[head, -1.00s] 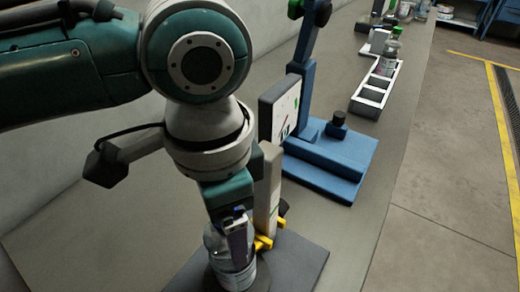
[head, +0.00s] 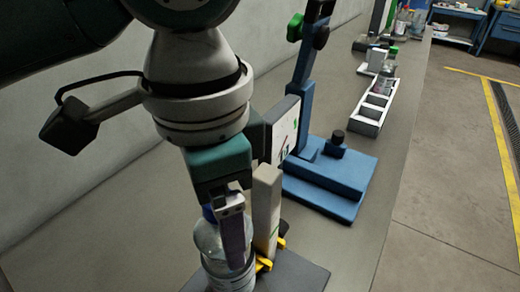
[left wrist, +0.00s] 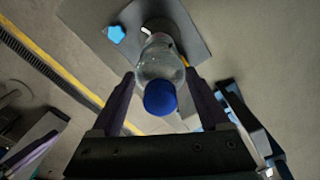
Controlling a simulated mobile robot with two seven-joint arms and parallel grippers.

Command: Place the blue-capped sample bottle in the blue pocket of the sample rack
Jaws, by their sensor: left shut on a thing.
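The blue-capped sample bottle (head: 210,245) is clear with a pale label and stands upright between the fingers of my left gripper (head: 232,235), which is shut on it. In the left wrist view its blue cap (left wrist: 160,98) lies between the fingers of the left gripper (left wrist: 160,92). The bottle's bottom is cut off by the head view's lower edge, so I cannot tell whether it touches the labeller's dark plate (head: 305,275). The white sample rack (head: 366,127) lies farther along the bench, with several pockets and a bottle at its far end. Pocket colours are unclear.
A beige post (head: 266,205) with yellow pieces is right beside the bottle. Other bottles stand at the bench's far end.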

